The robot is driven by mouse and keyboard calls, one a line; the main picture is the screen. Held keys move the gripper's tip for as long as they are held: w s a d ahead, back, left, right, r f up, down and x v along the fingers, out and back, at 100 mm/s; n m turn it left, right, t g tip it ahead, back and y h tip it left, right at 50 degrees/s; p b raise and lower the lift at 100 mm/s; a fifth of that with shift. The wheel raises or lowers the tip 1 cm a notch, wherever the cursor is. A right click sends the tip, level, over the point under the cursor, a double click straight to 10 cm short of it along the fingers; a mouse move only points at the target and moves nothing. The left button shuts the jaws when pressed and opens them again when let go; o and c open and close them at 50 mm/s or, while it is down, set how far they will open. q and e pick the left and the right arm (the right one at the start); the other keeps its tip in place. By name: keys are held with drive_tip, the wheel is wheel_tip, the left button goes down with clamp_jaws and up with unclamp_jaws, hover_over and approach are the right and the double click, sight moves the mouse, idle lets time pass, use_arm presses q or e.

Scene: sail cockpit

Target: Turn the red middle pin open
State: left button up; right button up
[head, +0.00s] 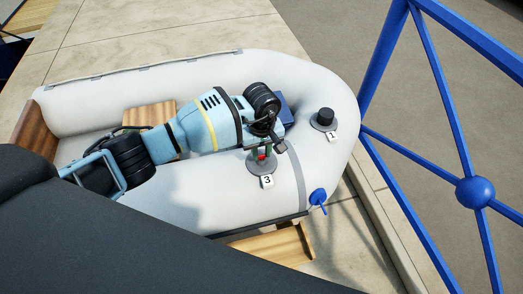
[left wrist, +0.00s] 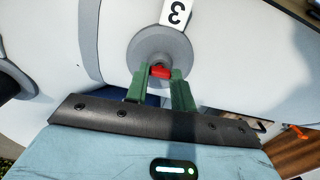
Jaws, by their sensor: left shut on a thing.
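The red pin (left wrist: 160,72) sits in the middle of a round grey valve (left wrist: 160,45) on the pale inflatable boat, beside a label marked 3 (left wrist: 177,12). My left gripper (left wrist: 160,76) is shut on the red pin, with a green finger on each side of it. In the head view the left gripper (head: 262,154) comes down over the same valve (head: 258,168), and a bit of the red pin (head: 262,157) shows between the fingers. The pin's turn angle cannot be told. My right gripper is not in view.
A second valve with a black cap (head: 325,117) and label 1 (head: 332,135) is to the right on the boat's tube. A blue fitting (head: 318,197) is at the tube's lower right. A blue metal frame (head: 430,90) stands at the right.

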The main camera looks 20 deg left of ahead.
use_arm(q)
drive_tip(key=n, duration=0.5)
drive_tip(key=shift+n, duration=0.4)
drive_tip(key=n+p, duration=0.1)
drive_tip(key=n, duration=0.4)
drive_tip(key=shift+r, duration=0.1)
drive_tip(key=n+p, duration=0.1)
drive_tip(key=n, duration=0.2)
drive_tip(key=shift+n, duration=0.4)
drive_tip(key=shift+n+p, duration=0.45)
drive_tip(key=shift+n, duration=0.95)
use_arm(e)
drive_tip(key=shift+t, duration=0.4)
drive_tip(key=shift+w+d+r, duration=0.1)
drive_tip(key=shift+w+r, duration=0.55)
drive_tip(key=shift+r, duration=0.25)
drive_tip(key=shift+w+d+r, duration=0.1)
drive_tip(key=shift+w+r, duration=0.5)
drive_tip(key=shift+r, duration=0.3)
use_arm(q)
drive_tip(key=o, duration=1)
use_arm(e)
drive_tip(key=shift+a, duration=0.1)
